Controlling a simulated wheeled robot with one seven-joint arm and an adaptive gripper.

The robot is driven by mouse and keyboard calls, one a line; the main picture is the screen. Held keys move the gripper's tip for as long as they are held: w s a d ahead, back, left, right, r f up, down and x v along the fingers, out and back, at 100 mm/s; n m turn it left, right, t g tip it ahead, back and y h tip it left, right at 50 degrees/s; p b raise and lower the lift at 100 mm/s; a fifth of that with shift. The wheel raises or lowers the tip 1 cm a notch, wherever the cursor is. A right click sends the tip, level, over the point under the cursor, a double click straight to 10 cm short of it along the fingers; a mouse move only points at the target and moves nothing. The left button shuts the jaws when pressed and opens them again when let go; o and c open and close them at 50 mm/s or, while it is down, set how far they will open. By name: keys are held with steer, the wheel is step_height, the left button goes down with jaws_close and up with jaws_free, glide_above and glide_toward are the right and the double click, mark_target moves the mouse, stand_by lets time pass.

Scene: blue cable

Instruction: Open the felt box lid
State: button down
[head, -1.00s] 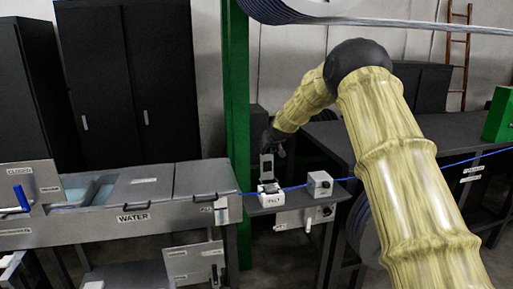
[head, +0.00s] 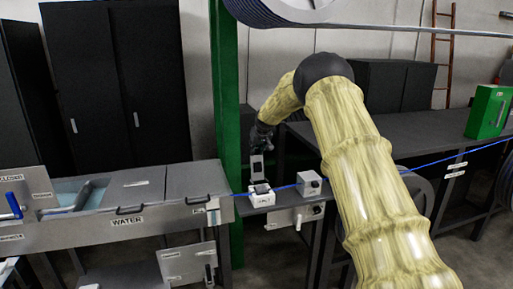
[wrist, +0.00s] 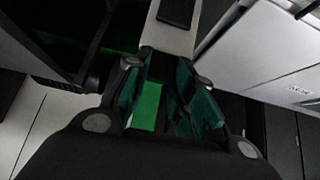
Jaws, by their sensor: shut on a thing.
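The felt box (head: 262,198) is a small white box with a dark top opening, on a grey shelf in the head view. Its lid (head: 257,168) appears as a grey plate standing upright above the box. My gripper (head: 260,148) is just above this plate, pointing down and shut on its upper edge. In the wrist view, my green-padded fingers (wrist: 165,75) meet the near end of a grey plate, seemingly the lid (wrist: 170,38), with a dark rectangle on it. The exact contact is hard to see.
A blue cable (head: 410,167) runs past the box and through a small grey box (head: 309,184) to its right. A green post (head: 228,120) stands close behind on the left. A water trough (head: 150,215) is left; a dark table (head: 420,135) lies behind my arm.

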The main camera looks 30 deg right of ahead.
steer(key=c, duration=1.4)
jaws_free()
steer(key=shift+w+r, duration=0.15)
steer(key=shift+w, duration=0.25)
steer(key=shift+o, duration=1)
steer(key=x, duration=0.3)
steer(key=shift+w+r, duration=0.1)
steer(key=shift+w, duration=0.05)
steer(key=v, duration=0.4)
steer(key=shift+s+d, duration=0.25)
steer(key=shift+d, duration=0.05)
steer(key=shift+s+a+r, duration=0.1)
steer(key=shift+a+r, duration=0.1)
steer(key=shift+r, duration=0.05)
steer(key=v, duration=0.7)
steer(key=shift+r, duration=0.15)
steer(key=shift+a, duration=0.1)
